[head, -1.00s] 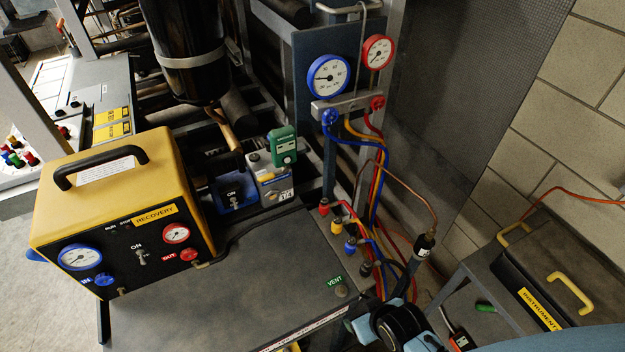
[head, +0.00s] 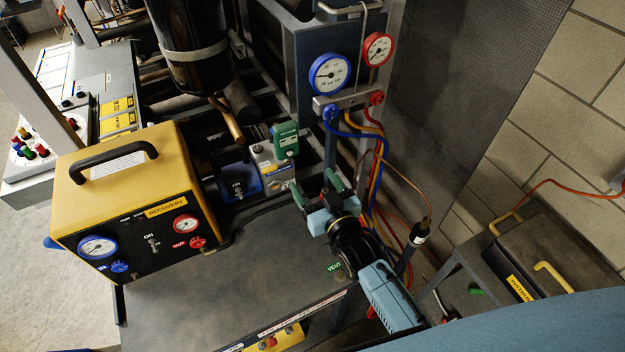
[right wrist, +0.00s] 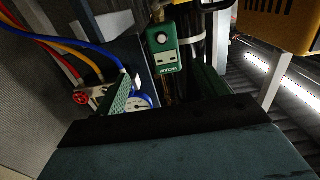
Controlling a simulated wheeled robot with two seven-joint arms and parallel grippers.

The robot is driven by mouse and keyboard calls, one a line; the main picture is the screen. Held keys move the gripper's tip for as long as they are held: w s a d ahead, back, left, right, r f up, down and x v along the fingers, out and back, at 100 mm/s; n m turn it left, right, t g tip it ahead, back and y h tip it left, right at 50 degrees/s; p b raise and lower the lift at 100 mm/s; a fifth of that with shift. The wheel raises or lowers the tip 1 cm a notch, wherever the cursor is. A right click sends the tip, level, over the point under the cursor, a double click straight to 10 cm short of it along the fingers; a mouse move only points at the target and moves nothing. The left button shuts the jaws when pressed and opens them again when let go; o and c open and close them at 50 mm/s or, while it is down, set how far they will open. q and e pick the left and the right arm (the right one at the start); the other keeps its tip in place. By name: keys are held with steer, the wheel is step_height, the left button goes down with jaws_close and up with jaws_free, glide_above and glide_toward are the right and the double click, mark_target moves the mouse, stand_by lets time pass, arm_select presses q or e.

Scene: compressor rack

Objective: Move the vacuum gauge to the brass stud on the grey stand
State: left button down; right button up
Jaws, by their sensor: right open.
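The vacuum gauge (head: 284,140) is a green block with a small round face, upright on the grey pump (head: 270,167). In the right wrist view the gauge (right wrist: 163,48) stands ahead, between the lines of my fingers. My right gripper (head: 317,190) is open and empty, with green fingertips. It is right of and nearer than the gauge, apart from it. Its open fingers (right wrist: 166,88) also show in the right wrist view. I cannot clearly make out the brass stud on the grey stand. My left gripper is out of view.
The yellow recovery unit (head: 115,185) stands left on the grey table (head: 200,300). The blue-rimmed dial (head: 328,74), red-rimmed dial (head: 377,48) and coloured hoses (head: 379,170) are behind my right gripper. A case labelled INSTRUMENT (head: 545,255) stands at right. The table's front is clear.

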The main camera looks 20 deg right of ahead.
mark_target(289, 144)
steer(key=shift+y, duration=0.3)
steer(key=b+x, duration=0.2)
steer(key=x, duration=0.1)
steer(key=b+x, duration=0.2)
steer(key=x, duration=0.2)
steer(key=b+x, duration=0.2)
steer(key=x, duration=0.2)
steer(key=shift+a+r, duration=0.2)
steer(key=shift+r, duration=0.2)
steer(key=shift+w+a+r+b, duration=0.15)
steer(key=shift+w+b, duration=0.15)
steer(key=shift+w, duration=0.4)
steer(key=c, duration=1.2)
